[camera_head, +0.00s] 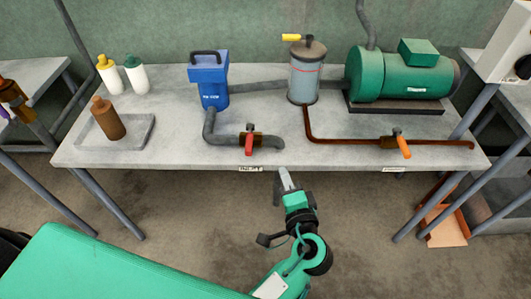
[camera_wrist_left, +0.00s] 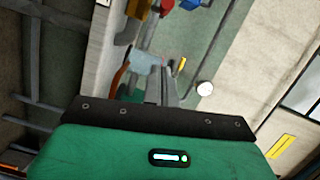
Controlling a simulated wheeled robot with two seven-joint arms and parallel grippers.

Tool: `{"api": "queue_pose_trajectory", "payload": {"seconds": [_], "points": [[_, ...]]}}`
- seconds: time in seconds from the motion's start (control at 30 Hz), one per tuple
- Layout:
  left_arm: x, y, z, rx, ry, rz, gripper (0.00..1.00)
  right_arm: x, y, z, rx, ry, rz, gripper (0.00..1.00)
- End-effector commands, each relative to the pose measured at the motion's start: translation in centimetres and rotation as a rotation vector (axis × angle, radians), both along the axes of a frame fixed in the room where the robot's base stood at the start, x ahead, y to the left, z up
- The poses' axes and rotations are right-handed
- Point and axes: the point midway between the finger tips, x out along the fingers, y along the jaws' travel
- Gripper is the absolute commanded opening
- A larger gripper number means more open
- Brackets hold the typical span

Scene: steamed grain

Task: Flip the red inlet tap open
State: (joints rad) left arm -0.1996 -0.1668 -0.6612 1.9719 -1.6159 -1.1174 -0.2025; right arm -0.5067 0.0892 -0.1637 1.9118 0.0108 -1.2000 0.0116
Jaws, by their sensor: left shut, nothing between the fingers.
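The red inlet tap (camera_head: 249,144) is a small red handle on a brass valve body (camera_head: 268,141) at the front edge of the bench. It points down toward the front, above a label (camera_head: 250,169). The valve sits on a grey pipe (camera_head: 222,136) that comes from a blue filter housing (camera_head: 208,74). My left gripper (camera_head: 284,178) is shut and empty, just in front of the bench edge, to the right of the tap and apart from it. Its fingers also show in the left wrist view (camera_wrist_left: 163,88). My right gripper is out of view.
An orange-handled valve (camera_head: 403,146) sits on a copper pipe (camera_head: 340,140) at the right. A metal cylinder (camera_head: 304,78) and a green motor (camera_head: 400,73) stand behind. A tray (camera_head: 144,137) with a brown bottle (camera_head: 107,118) is at the left.

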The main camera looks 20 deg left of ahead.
Motion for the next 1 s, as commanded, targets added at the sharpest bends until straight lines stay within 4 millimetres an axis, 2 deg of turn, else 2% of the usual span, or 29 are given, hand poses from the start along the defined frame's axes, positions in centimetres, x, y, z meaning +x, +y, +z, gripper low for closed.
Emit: {"api": "queue_pose_trajectory", "payload": {"seconds": [0.27, 0.43, 0.83, 1.0], "points": [[0.2, 0.0, 0.0, 0.000, 0.001, -0.001, 0.00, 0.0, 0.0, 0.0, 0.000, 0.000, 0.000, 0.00], [1.6, 0.9, -0.1, 0.002, 0.000, -0.001, 0.00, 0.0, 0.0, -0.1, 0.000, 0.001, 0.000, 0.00], [8.8, 5.0, -0.5, 0.003, 0.000, -0.001, 0.00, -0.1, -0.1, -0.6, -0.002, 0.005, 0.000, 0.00], [8.0, 7.4, -1.1, 0.002, 0.004, -0.003, 0.00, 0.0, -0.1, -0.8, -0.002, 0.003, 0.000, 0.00]]}}
